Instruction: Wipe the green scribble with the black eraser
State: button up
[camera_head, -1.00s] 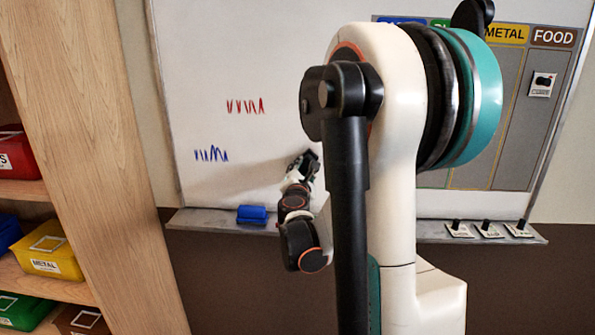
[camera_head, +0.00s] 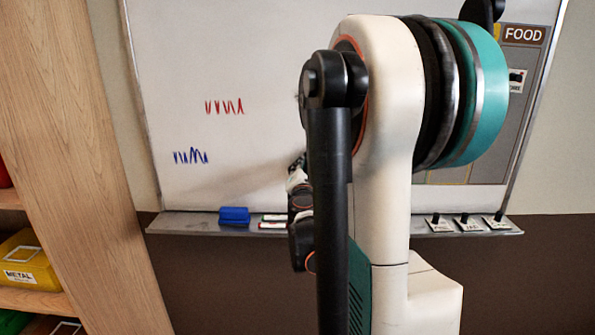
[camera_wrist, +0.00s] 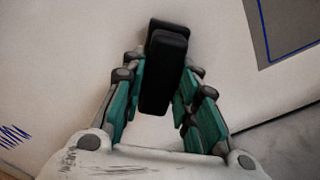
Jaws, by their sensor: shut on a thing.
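My gripper (camera_wrist: 162,78) is shut on the black eraser (camera_wrist: 163,85), seen in the wrist view between the teal fingers in front of the whiteboard. Whether the eraser touches the board is not clear. In the head view the whiteboard (camera_head: 230,60) shows a red scribble (camera_head: 224,107) and a blue scribble (camera_head: 190,156). The blue one also shows at the left edge of the wrist view (camera_wrist: 13,136). No green scribble shows in either view; my arm covers much of the board. In the head view my gripper is mostly hidden behind my arm.
A blue eraser (camera_head: 234,215) and flat marker-like items (camera_head: 273,221) lie on the board's ledge (camera_head: 182,223). Small labelled cards (camera_head: 468,223) with black knobs are at the ledge's right. A wooden shelf (camera_head: 80,150) with a yellow METAL bin (camera_head: 22,262) stands left.

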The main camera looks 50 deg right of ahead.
jog(key=s+d, duration=0.2)
jog(key=shift+s+d, duration=0.15)
jog(key=shift+s, duration=0.25)
dwell(0.3)
jog(key=v, duration=0.6)
dwell(0.3)
jog(key=shift+v, duration=1.5)
